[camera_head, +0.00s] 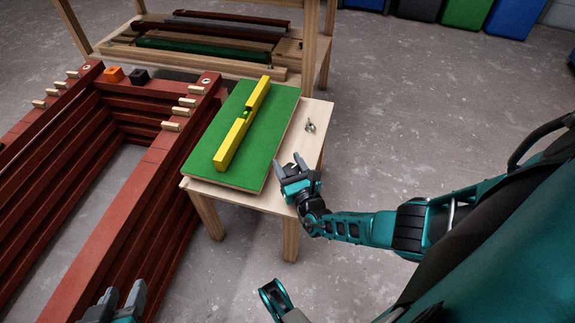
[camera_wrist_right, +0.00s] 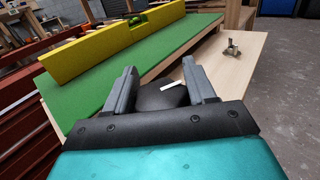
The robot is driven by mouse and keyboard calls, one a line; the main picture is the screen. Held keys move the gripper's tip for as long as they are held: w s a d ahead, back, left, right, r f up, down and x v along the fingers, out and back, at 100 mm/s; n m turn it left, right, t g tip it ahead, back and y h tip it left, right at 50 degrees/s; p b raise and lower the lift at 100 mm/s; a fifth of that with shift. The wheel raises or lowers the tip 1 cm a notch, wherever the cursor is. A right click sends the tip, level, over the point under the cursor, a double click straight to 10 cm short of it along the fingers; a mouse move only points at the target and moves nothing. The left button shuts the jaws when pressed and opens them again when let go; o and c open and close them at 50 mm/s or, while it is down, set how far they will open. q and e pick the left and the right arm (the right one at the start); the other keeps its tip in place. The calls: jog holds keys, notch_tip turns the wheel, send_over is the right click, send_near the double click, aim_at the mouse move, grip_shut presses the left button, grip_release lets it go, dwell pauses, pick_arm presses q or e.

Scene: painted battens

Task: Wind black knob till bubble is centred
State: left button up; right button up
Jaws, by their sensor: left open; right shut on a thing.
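A yellow spirit level (camera_head: 229,148) lies along the tilting green board (camera_head: 205,150). Its green vial (camera_head: 246,113) shows mid-length, also in the right wrist view (camera_wrist_right: 138,19); the bubble is too small to place. My right gripper (camera_head: 289,168) is at the board's right edge. In the right wrist view its fingers (camera_wrist_right: 158,88) are shut on the black knob (camera_wrist_right: 160,97), which has a white mark pointing up and right. In the head view the gripper hides the knob. My left gripper (camera_head: 118,300) is open and empty at the bottom left, away from the board.
The board rests on a pale wooden table (camera_head: 313,145) with a small metal part (camera_head: 310,126) on its right side. Stacked red battens (camera_head: 150,175) stand left, with an orange block (camera_head: 113,74) and a black block (camera_head: 138,76). A wooden rack (camera_head: 235,65) stands behind. Floor is clear to the right.

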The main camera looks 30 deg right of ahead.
jog(key=shift+s+d+f+m+g+h, duration=0.1)
jog(key=shift+m+g+h, duration=0.3)
jog(key=shift+m+h, duration=0.85)
jog(key=shift+h, duration=0.65)
jog(key=o, duration=0.9)
jog(key=shift+o, duration=0.2)
